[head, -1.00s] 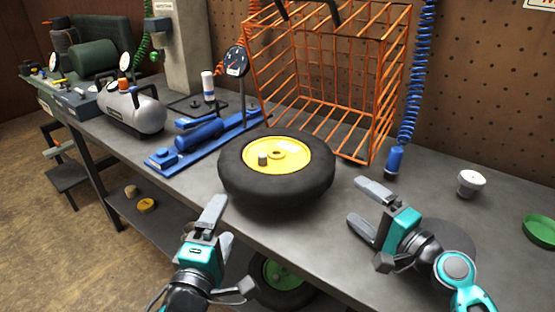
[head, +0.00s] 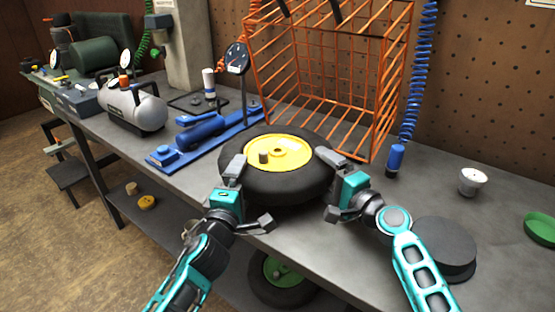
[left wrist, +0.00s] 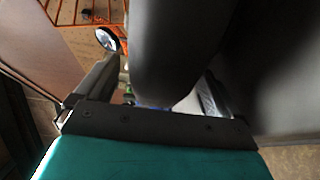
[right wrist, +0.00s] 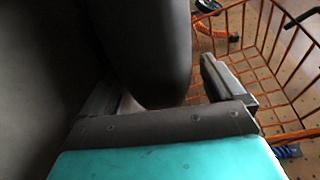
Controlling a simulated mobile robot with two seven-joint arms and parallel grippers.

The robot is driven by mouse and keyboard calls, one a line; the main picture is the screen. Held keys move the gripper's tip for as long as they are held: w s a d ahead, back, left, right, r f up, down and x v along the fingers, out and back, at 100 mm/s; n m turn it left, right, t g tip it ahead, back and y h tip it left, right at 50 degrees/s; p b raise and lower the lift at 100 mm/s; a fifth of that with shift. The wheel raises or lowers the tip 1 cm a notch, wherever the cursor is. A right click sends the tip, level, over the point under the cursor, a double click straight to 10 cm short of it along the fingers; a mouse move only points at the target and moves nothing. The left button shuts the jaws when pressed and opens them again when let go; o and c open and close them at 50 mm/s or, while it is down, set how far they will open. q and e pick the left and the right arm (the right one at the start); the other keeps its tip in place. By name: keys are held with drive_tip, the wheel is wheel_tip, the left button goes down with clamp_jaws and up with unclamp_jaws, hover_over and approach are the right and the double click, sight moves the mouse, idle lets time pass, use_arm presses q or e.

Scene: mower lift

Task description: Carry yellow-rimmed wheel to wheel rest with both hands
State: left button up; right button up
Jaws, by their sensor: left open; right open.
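The yellow-rimmed wheel (head: 277,188) lies flat on the grey bench in front of the orange cage. Its black tyre also fills much of the left wrist view (left wrist: 180,50) and the right wrist view (right wrist: 150,45). My left gripper (head: 230,172) is open at the tyre's left side, and its fingers straddle the tyre edge. My right gripper (head: 332,165) is open at the right side, also with the tyre between its fingers. Contact cannot be told. A black round pad (head: 445,245) lies at the bench's front right; whether it is the wheel rest is unclear.
The orange wire cage (head: 350,95) stands behind the wheel. A blue tool with a gauge (head: 205,135) lies to the left. A green-rimmed wheel (head: 283,275) sits below.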

use_arm(q)
drive_tip(key=shift+w+d, duration=0.15)
drive_tip(key=shift+w, duration=0.35)
use_arm(e)
drive_tip(key=shift+w+a, duration=0.35)
drive_tip(key=shift+w, duration=0.05)
use_arm(q)
drive_tip(key=shift+c, duration=0.4)
use_arm(e)
drive_tip(key=shift+c, duration=0.4)
use_arm(q)
clamp_jaws()
use_arm(e)
clamp_jaws()
use_arm(q)
drive_tip(key=shift+r, duration=0.3)
use_arm(e)
drive_tip(key=shift+r, duration=0.3)
